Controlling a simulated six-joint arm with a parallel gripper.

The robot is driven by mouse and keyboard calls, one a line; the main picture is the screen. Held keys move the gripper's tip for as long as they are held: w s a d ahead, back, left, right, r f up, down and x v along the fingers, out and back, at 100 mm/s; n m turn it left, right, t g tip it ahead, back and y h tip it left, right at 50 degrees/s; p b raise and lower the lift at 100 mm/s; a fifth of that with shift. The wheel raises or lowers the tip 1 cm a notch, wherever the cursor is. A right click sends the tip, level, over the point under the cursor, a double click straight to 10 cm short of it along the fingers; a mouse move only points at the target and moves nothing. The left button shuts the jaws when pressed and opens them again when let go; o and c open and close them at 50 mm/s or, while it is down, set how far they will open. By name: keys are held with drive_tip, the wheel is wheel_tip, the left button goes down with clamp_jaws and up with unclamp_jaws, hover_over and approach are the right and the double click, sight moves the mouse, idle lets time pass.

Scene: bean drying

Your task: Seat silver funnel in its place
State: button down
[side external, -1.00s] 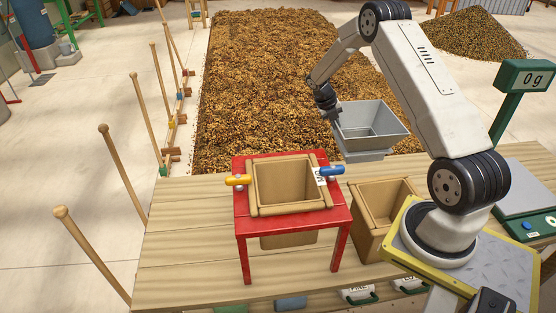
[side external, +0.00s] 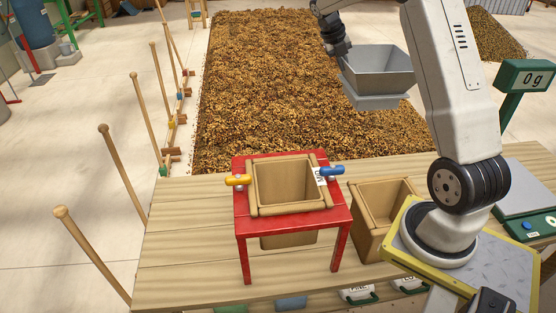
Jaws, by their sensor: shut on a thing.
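A yellow handle (side external: 238,180) and a blue handle (side external: 332,171) are at the stand's sides.
An open tan wooden bin (side external: 366,243) stands on the bench (side external: 185,245) right of the stand. A scale with a green display (side external: 527,78) reading 0 g is at the right. Wooden-handled rakes (side external: 95,255) lean at the left. The bench's left part is clear.

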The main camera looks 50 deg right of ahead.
drive_tip(key=shift+w+a+r, duration=0.1)
drive_tip(key=shift+r, duration=0.8)
drive_tip(key=w+a, duration=0.3)
drive_tip(key=a, duration=1.5)
drive_tip(key=w+a, duration=0.3)
drive_tip(key=a, duration=1.5)
drive_tip(key=shift+w+d+f, duration=0.1)
drive_tip(key=shift+f, duration=2.75)
